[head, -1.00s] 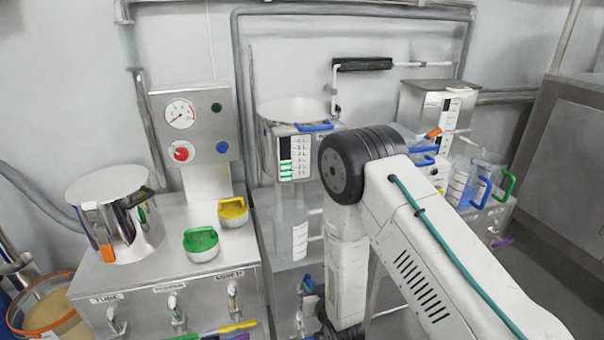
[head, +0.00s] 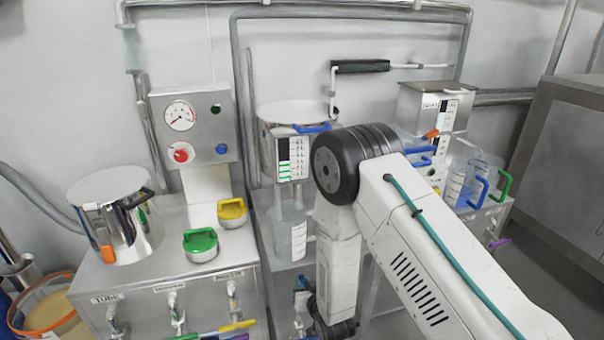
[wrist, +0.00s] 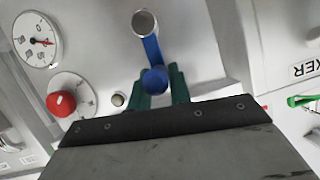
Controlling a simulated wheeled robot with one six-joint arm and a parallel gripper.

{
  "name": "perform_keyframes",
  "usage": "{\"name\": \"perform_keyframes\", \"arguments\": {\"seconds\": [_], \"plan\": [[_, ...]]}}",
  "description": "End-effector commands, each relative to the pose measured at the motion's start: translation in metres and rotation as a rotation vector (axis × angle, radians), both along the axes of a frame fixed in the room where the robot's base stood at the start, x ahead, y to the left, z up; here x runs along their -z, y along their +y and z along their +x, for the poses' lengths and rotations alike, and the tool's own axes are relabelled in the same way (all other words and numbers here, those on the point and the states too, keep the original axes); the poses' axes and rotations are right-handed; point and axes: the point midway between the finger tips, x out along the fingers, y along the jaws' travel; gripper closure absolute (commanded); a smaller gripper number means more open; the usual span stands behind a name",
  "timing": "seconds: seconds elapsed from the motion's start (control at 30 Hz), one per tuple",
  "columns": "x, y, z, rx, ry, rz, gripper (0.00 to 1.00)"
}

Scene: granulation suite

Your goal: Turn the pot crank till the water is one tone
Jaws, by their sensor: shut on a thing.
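In the wrist view, my gripper (wrist: 158,82) has its green fingers shut on a blue handle (wrist: 152,50). The handle's blue bar runs up to a round metal end (wrist: 145,22). It looks like a crank, but I cannot tell which pot it belongs to. In the head view, my arm hides most of this area. A metal pot (head: 268,150) with a pale lid, a blue handle and a level scale (head: 292,160) stands at the centre. Below it is a clear vessel (head: 285,235) with pale bluish contents; I cannot judge the water's tone.
A gauge (wrist: 36,41) and a red knob (wrist: 62,102) lie left of the held handle. Clear jugs (head: 460,185) stand at the right.

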Motion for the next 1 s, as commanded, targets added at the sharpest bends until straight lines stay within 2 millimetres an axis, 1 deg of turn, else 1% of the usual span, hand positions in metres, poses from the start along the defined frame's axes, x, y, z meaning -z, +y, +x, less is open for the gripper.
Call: {"name": "perform_keyframes", "arguments": {"seconds": [0.03, 0.1, 0.33, 0.5, 0.6, 0.77, 0.87, 1.0], "plan": [[0.004, -0.009, 0.001, 0.007, 0.008, -0.005, 1.00], [0.006, -0.015, 0.002, 0.009, 0.010, -0.005, 1.00], [0.010, -0.025, 0.003, 0.013, 0.013, -0.008, 1.00], [0.018, -0.038, 0.006, 0.018, 0.016, -0.010, 1.00], [0.022, -0.044, 0.007, 0.017, 0.018, -0.010, 0.97], [0.024, -0.044, 0.007, 0.012, 0.018, -0.011, 0.96], [0.027, -0.044, 0.006, 0.010, 0.019, -0.010, 1.00], [0.035, -0.045, 0.008, 0.006, 0.018, -0.010, 1.00]]}}
